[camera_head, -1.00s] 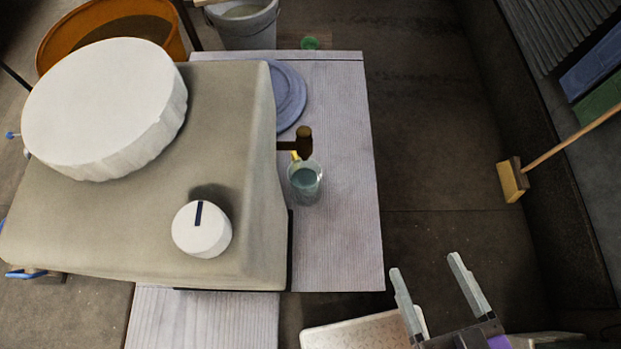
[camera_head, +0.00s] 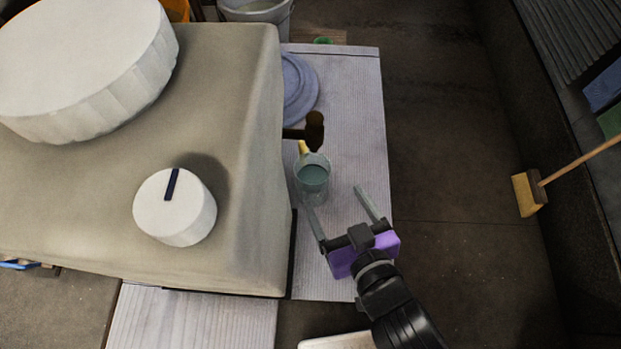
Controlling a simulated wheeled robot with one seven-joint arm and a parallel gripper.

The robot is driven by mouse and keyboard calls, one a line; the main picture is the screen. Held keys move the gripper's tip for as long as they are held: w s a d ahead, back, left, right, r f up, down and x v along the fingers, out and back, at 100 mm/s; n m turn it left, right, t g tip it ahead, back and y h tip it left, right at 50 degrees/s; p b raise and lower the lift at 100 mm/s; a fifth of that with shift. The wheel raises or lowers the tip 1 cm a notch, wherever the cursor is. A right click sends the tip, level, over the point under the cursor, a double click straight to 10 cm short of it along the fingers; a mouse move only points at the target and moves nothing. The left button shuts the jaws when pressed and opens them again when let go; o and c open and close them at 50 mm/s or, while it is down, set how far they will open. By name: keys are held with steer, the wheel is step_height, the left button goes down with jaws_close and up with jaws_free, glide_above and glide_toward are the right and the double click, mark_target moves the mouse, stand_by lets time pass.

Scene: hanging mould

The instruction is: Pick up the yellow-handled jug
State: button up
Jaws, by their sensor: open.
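The jug (camera_head: 312,178) is a clear cup-like vessel with bluish-grey contents. It stands upright on the pale ribbed board, and its yellow handle (camera_head: 303,149) points to the back, away from my gripper. My gripper (camera_head: 332,198) is open and empty, in front of the jug and a little to its right. Its left fingertip is close to the jug's near side in the picture; I cannot tell whether it touches. The right finger is apart from the jug, over the board.
A large beige block (camera_head: 215,120) with a white disc (camera_head: 90,70) and white knob (camera_head: 175,207) stands left of the jug. A dark tap-like piece (camera_head: 314,128) juts out just behind the jug. Blue-grey round plates (camera_head: 298,90) lie farther back. The board (camera_head: 357,130) is clear at right.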

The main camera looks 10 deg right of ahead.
mark_target(307, 160)
steer(key=shift+a+p+x, duration=0.2)
steer(key=shift+p+x, duration=0.05)
steer(key=shift+x, duration=2.1)
steer(key=shift+a+p+x, duration=0.2)
steer(key=shift+x, duration=2.1)
steer(key=shift+a+p+x, duration=0.2)
steer(key=shift+p+x, duration=0.05)
steer(key=shift+x, duration=2.1)
steer(key=shift+s, duration=0.1)
steer(key=shift+c, duration=0.4)
steer(key=c, duration=1.4)
steer(key=shift+r, duration=0.15)
jaws_close()
